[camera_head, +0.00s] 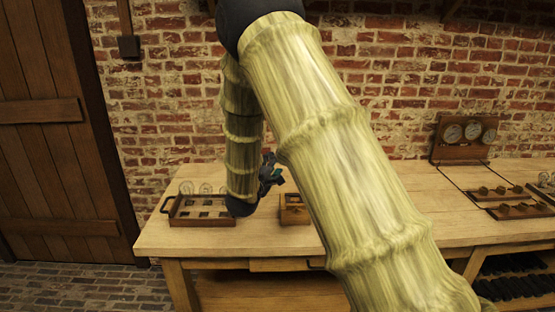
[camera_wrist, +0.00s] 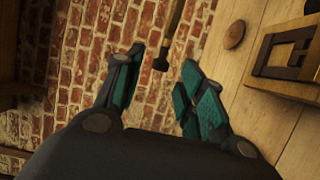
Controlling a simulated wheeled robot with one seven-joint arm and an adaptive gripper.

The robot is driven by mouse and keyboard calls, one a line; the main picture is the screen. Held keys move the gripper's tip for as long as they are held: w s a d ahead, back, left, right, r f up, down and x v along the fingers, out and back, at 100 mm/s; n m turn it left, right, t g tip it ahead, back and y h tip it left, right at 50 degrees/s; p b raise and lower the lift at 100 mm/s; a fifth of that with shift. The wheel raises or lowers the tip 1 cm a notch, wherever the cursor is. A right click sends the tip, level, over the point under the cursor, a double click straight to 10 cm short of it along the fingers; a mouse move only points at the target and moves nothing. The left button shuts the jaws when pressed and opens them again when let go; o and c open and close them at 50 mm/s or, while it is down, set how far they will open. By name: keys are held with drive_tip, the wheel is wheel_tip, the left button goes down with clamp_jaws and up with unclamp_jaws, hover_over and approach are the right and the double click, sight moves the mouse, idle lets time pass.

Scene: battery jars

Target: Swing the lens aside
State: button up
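My gripper (camera_head: 270,176) hangs above the bench, up and left of a small wooden box (camera_head: 291,214). In the wrist view my gripper (camera_wrist: 163,62) has its dark, teal-padded fingers apart with nothing held between them. A brass-coloured rod with a dark end (camera_wrist: 169,45) shows beyond the fingertips, between them in the picture; I cannot tell whether it belongs to the lens. No lens can be made out for sure in either view. A wooden box with a black frame (camera_wrist: 262,62) is at the upper right of the wrist view.
A wooden tray (camera_head: 174,219) with clear glass bulbs or jars stands on the left of the bench (camera_head: 430,203). A board with several gauges (camera_head: 466,138) and small wooden bases stand at right. A round wooden disc (camera_wrist: 234,35) lies beside the box. A brick wall stands behind.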

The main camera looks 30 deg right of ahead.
drive_tip(key=shift+x, duration=2.1)
drive_tip(key=shift+s, duration=0.1)
clamp_jaws()
